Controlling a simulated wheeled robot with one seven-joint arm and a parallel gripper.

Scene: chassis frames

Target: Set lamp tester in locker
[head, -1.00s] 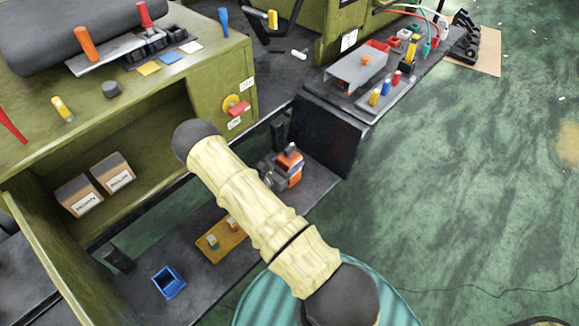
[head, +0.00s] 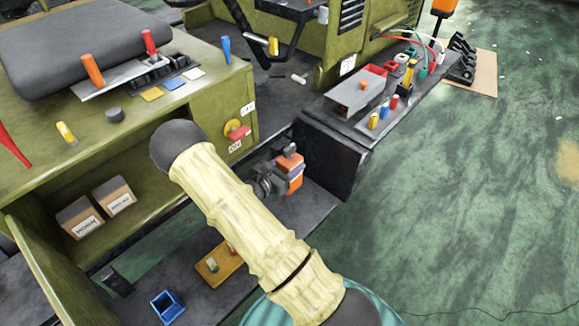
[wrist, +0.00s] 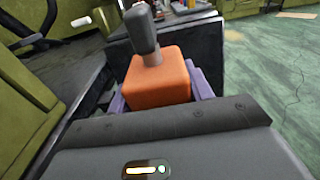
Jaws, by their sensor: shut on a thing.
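A red-and-yellow knob (head: 237,130) projects from the locker's right front. The lower bench holds a blue bin (head: 167,306) and a yellow tray (head: 217,263). A dark bench end (head: 330,155) stands close right of the held tester.

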